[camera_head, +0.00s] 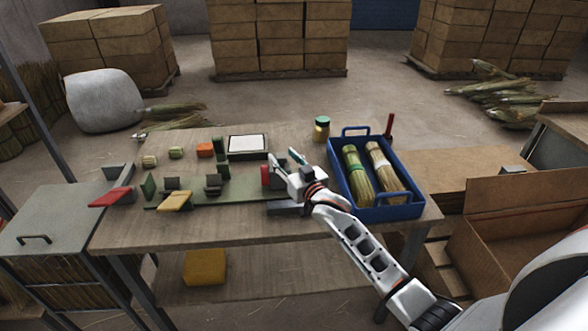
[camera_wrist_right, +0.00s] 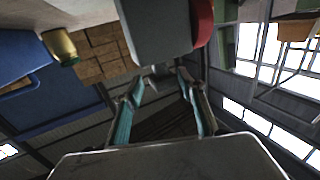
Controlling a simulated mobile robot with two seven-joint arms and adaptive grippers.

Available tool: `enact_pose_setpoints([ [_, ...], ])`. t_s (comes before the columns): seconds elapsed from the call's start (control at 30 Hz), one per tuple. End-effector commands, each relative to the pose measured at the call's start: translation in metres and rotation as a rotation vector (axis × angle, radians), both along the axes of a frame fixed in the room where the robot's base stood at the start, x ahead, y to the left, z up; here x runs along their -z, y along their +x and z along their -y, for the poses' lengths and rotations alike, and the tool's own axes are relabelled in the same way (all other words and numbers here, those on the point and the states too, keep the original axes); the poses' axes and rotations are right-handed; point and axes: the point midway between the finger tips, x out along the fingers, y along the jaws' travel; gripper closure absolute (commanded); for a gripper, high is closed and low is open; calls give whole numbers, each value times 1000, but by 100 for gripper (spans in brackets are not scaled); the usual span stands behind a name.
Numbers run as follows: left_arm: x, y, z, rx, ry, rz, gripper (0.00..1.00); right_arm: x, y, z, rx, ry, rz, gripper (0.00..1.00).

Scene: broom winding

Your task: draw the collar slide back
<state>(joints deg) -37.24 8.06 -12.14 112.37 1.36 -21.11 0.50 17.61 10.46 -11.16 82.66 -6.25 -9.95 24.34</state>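The long green fixture (camera_head: 235,190) lies along the front of the table, with small dark grey holders (camera_head: 213,183) on it. A grey block with a red face (camera_head: 265,175) stands at its right end, partly hidden by my right gripper; I take it as the collar slide but cannot be sure. In the wrist view the grey block (camera_wrist_right: 155,30) and its red side fill the top, with a small grey tab (camera_wrist_right: 158,72) below. My right gripper (camera_head: 284,160) is open at the block; its teal fingers (camera_wrist_right: 160,84) stand apart around the tab. The left gripper is out of view.
A blue crate (camera_head: 375,214) with two broom bundles stands on the table's right, beside my right forearm. A green-lidded jar (camera_head: 321,131) and a white-topped tray (camera_head: 248,144) stand behind. A red angled plate (camera_head: 111,197) and yellow plate (camera_head: 175,201) are at left.

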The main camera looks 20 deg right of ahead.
Motion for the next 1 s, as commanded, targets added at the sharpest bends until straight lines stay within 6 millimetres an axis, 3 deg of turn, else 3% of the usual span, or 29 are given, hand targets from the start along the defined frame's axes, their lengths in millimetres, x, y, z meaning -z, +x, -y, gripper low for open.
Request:
enact_pose_setpoints([
  [0.5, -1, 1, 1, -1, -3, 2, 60, 1, -93, 11, 1, -2, -3, 60],
  [0.7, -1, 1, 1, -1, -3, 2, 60, 1, -108, 14, 2, -2, -2, 60],
  [1.0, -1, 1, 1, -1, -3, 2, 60, 0, -109, 14, 2, -2, -2, 60],
])
